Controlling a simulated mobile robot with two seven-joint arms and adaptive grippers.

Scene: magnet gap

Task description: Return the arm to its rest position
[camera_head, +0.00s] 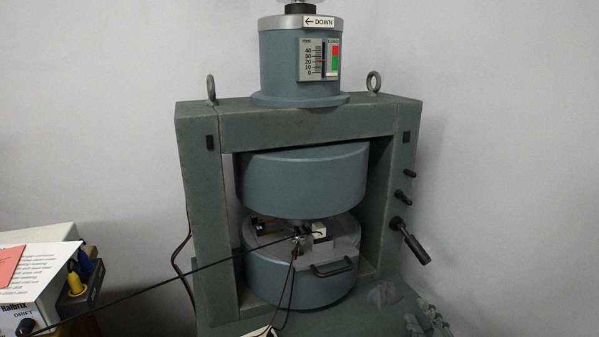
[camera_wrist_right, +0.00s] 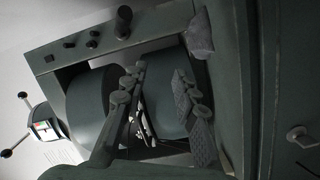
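The grey-green magnet frame (camera_head: 205,215) stands against the wall, with an upper pole (camera_head: 303,180) and a lower pole (camera_head: 300,290). Between the poles is a gap holding a small white block (camera_head: 319,231) and small metal parts. My right gripper (camera_head: 432,322) shows only in part at the lower right of the head view, in front of and to the right of the magnet. In the right wrist view my gripper (camera_wrist_right: 160,72) has its two fingers apart, with nothing seen gripped between them. The magnet lies beyond the fingertips. My left gripper is not in view.
A thin black rod (camera_head: 150,291) runs from the lower left into the gap, and dark cables hang from it. A crank handle (camera_head: 410,241) juts from the frame's right side.

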